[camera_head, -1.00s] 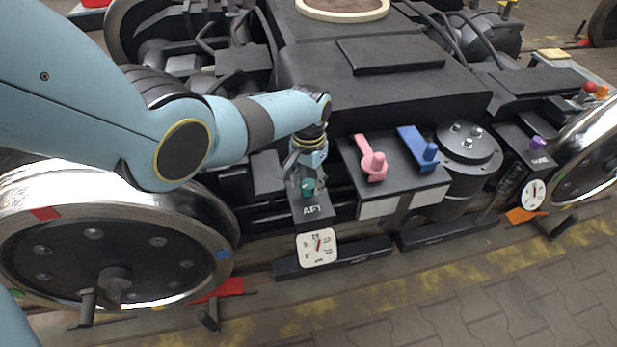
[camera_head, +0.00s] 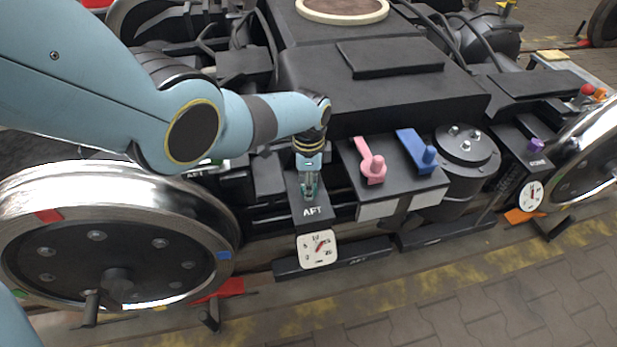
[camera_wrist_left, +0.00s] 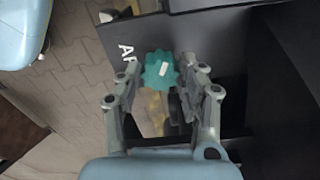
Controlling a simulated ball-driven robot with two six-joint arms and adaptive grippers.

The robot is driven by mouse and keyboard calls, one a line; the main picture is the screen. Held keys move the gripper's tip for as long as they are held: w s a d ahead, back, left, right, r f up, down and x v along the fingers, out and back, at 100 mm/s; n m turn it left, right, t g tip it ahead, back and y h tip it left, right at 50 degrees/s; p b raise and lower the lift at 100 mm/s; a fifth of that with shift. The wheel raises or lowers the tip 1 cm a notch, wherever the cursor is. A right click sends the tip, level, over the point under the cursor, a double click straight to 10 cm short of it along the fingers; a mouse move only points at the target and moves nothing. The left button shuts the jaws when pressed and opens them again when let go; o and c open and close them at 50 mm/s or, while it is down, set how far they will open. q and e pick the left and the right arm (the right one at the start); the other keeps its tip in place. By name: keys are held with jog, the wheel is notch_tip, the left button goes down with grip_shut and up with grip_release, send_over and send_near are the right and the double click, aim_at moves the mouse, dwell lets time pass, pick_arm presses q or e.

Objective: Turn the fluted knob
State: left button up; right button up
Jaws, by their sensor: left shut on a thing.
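The fluted knob (camera_wrist_left: 160,70) is teal with a scalloped rim and a white mark on its top. It sits on the black box marked AFT (camera_head: 312,212). My left gripper (camera_head: 309,188) reaches down onto this box from above and is shut on the knob, with one finger on each side in the wrist view (camera_wrist_left: 161,82). In the head view the fingers hide most of the knob. A white dial (camera_head: 318,249) with a red needle is on the front of the box; the needle points to the upper right. My right gripper is not in view.
A pink lever (camera_head: 372,163) and a blue lever (camera_head: 420,151) stand on the box just right of my gripper. A large wheel (camera_head: 110,235) is at left. Further right are a purple knob (camera_head: 536,145) and a second white dial (camera_head: 531,195).

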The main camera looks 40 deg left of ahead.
pick_arm(q)
jog(key=m, duration=1.2)
jog(key=shift+m, duration=0.3)
dwell(0.4)
jog(key=o, duration=1.1)
jog(key=shift+o, duration=0.2)
notch_tip(320, 180, up, 12)
